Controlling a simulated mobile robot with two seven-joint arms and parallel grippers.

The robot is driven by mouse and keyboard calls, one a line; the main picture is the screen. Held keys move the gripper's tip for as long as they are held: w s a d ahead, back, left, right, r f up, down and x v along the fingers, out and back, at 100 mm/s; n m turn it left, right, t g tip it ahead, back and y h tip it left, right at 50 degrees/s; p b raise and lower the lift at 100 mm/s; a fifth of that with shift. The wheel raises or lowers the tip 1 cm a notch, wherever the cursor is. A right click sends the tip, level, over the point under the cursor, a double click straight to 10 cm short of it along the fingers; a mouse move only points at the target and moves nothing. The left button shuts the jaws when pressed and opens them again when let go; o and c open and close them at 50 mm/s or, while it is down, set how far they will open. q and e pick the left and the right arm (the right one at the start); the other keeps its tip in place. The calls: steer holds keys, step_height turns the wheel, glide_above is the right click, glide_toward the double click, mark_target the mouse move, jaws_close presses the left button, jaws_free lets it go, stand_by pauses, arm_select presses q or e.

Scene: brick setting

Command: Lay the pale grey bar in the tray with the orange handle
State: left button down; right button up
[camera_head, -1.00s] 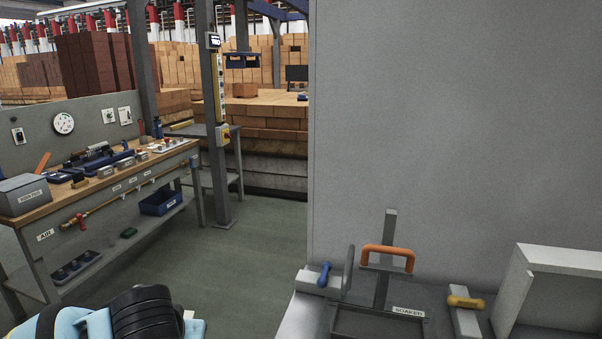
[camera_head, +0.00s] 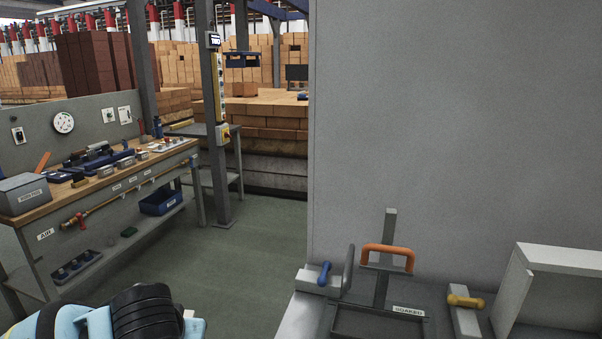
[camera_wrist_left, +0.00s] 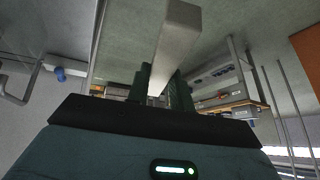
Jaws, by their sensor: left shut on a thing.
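The pale grey bar (camera_wrist_left: 176,40) is held in my left gripper (camera_wrist_left: 160,80) in the left wrist view. The two dark fingers are shut on it, and it sticks out past the fingertips. The tray (camera_head: 378,322) is dark grey, labelled SOAKED, and sits at the bottom of the head view. Its orange handle (camera_head: 388,254) arches above it on a grey upright. In the head view my left arm shows at the bottom left, apart from the tray; its gripper and the bar cannot be made out there. The right gripper is not in view.
A blue-handled block (camera_head: 324,273) and an upright grey plate (camera_head: 348,268) stand left of the tray. A yellow-handled block (camera_head: 465,302) and an open pale box (camera_head: 550,290) stand right. A wall rises behind. A cluttered workbench (camera_head: 110,180) is at left.

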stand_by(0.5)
arm_select(q)
steer(key=s+f, duration=1.1)
steer(key=f, duration=0.4)
steer(key=shift+s+f, duration=0.2)
steer(key=shift+f, duration=0.15)
steer(key=shift+d, duration=0.15)
